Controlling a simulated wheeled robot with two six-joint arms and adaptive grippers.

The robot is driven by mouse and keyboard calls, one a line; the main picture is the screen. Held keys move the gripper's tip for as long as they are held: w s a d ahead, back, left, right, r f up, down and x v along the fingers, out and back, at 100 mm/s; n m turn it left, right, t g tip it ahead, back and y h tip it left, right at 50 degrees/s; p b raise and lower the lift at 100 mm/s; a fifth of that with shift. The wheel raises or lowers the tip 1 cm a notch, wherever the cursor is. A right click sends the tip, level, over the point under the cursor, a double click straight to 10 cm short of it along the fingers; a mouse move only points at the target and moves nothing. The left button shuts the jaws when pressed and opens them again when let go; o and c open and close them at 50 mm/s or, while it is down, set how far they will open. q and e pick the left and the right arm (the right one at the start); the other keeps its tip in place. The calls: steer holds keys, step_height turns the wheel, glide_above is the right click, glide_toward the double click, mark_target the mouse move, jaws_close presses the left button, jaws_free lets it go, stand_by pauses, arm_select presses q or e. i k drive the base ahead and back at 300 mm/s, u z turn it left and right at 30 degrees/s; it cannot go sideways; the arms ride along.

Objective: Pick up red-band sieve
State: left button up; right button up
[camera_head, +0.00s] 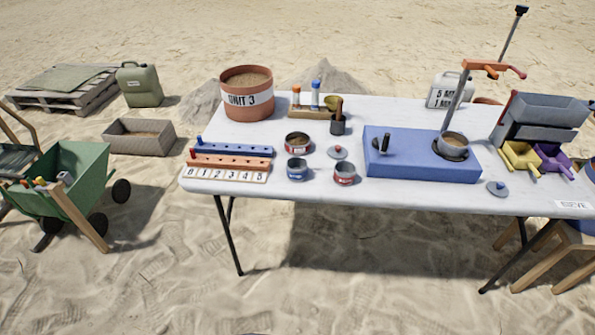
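A small round metal sieve with a red band (344,175) stands near the front edge of the white table (420,205), left of the blue box. A similar sieve with a blue band (297,170) stands just to its left, apart from it. Behind them is a wider round pan (298,142) with a reddish-brown side and brownish contents. A small grey lid with a knob (337,152) lies behind the red-band sieve. Neither of my grippers is in view.
A blue box (400,172) with a metal cup (453,144) and an upright pole stands on the right. Coloured racks (232,162) lie at left. A large bucket (247,95) stands behind. The table's front strip is mostly clear; another lid (497,188) lies there.

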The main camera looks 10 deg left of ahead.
mark_target(296, 143)
steer(key=u, duration=0.2)
steer(key=i, duration=0.95)
steer(key=u, duration=0.25)
